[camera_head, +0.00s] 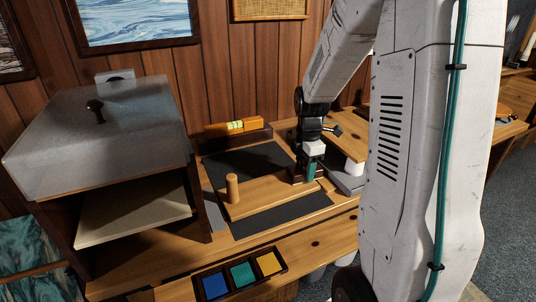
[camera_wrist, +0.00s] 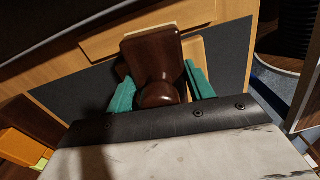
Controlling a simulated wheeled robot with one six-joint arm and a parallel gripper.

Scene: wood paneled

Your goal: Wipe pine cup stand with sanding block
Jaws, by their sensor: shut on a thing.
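The pine cup stand (camera_head: 270,195) is a pale wooden board with an upright peg (camera_head: 232,188) at its left end, lying on a dark mat. Its board also shows at the top of the wrist view (camera_wrist: 105,42). My gripper (camera_head: 312,170) points down at the board's right end. In the wrist view, its teal fingers (camera_wrist: 160,88) are shut on the round knob of the dark brown sanding block (camera_wrist: 150,52). The block has a pale lower edge and overlaps the board; I cannot tell if they touch. In the head view, my gripper mostly hides the block.
An orange spirit level (camera_head: 232,127) lies behind the dark mat (camera_head: 235,165). A grey-lidded cabinet (camera_head: 95,135) stands close on the left. A tray with blue, teal and yellow squares (camera_head: 240,275) is at the front. A pale grey object (camera_head: 347,180) stands right of my gripper.

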